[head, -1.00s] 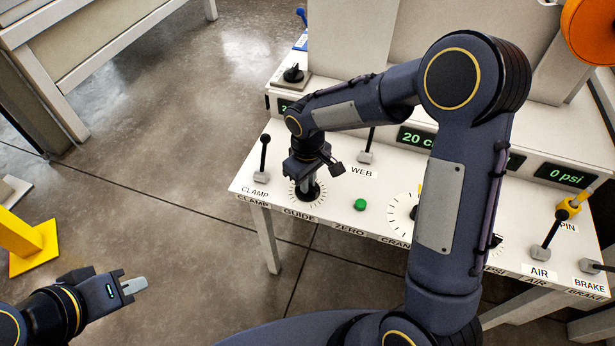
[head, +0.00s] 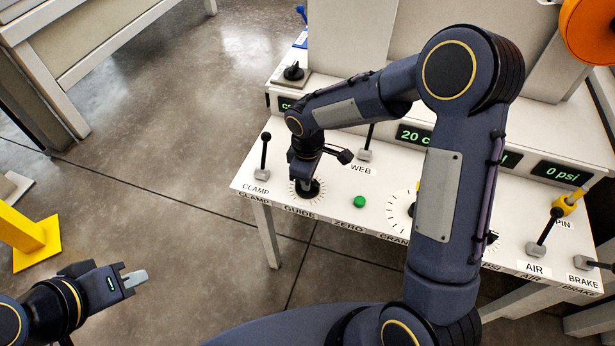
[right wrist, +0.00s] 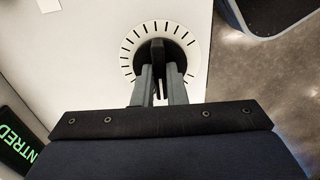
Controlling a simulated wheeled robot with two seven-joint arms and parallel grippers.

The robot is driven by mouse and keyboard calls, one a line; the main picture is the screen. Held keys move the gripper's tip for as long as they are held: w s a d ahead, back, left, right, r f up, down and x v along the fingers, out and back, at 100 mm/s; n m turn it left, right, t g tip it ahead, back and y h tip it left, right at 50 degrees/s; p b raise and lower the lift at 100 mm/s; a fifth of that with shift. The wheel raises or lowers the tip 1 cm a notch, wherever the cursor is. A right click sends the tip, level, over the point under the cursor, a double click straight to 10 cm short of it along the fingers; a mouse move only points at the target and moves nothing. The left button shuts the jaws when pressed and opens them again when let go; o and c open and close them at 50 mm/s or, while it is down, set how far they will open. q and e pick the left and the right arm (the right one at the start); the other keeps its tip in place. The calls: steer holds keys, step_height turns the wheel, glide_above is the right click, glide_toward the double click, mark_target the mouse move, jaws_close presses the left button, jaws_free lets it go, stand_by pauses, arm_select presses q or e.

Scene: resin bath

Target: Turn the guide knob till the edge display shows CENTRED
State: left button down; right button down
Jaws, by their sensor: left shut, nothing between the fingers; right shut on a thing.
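The guide knob (right wrist: 158,52) is dark and round, on a white dial with black tick marks, above the GUIDE label. In the head view the dial (head: 293,190) shows around my right gripper (head: 306,184). That gripper's fingers (right wrist: 161,75) point down and are shut on the knob, hiding part of it. The edge display (right wrist: 20,138) shows green letters ending in "NTRED" in the right wrist view, its left part cut off. In the head view the display (head: 286,104) shows a "C", the rest hidden by my arm. My left gripper (head: 134,279) is shut and empty, over the floor.
The CLAMP lever (head: 264,152) stands left of the dial, the WEB lever (head: 367,143) behind and right. A green button (head: 359,202) lies to the right. The AIR lever (head: 545,232) is farther right. A yellow post base (head: 38,244) stands on the floor at left.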

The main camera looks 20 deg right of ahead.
steer(key=c, duration=1.5)
jaws_free()
steer(key=shift+o, duration=0.2)
steer(key=shift+r, duration=0.1)
step_height(320, 180, up, 8)
steer(key=shift+f+p, duration=0.15)
steer(key=shift+p, duration=0.5)
